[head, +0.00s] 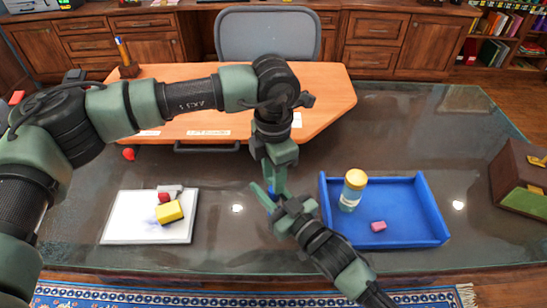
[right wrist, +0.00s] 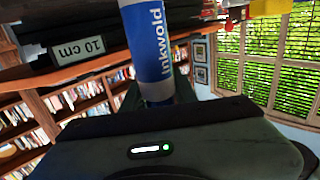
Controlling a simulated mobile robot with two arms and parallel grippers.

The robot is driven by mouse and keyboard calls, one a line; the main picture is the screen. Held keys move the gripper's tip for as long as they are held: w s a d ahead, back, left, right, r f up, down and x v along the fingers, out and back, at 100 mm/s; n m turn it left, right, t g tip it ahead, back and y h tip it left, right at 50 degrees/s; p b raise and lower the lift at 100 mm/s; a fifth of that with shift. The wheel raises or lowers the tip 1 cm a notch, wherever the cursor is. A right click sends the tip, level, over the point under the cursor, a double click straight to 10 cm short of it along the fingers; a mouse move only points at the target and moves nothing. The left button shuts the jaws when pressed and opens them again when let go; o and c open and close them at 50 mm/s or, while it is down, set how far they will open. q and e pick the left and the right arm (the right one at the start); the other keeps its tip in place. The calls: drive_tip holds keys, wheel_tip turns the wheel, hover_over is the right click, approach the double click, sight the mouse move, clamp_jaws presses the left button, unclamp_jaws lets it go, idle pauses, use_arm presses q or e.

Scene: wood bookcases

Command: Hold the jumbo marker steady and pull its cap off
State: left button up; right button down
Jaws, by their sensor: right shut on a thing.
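The jumbo marker, blue with white "Inkwold" lettering and a pale band, stands large in the right wrist view (right wrist: 152,50). Its top end is out of that frame. In the head view only a small blue part of the marker (head: 271,191) shows between my two grippers. My right gripper (head: 273,206) comes up from the lower right and is shut on the marker. My left gripper (head: 272,183) points down just above, close to the marker. Whether its fingers touch the marker or the cap is hidden.
Right of the grippers, a blue tray (head: 436,212) holds a yellow-lidded jar (head: 353,190) and a pink block (head: 378,226). A brown box (head: 520,180) stands at far right.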

use_arm(q)
drive_tip(key=shift+f, duration=1.8)
clamp_jaws()
drive_tip(key=shift+r, duration=0.15)
drive_tip(key=shift+r, duration=1.7)
drive_tip(key=shift+r, duration=0.1)
drive_tip(key=shift+r, duration=0.45)
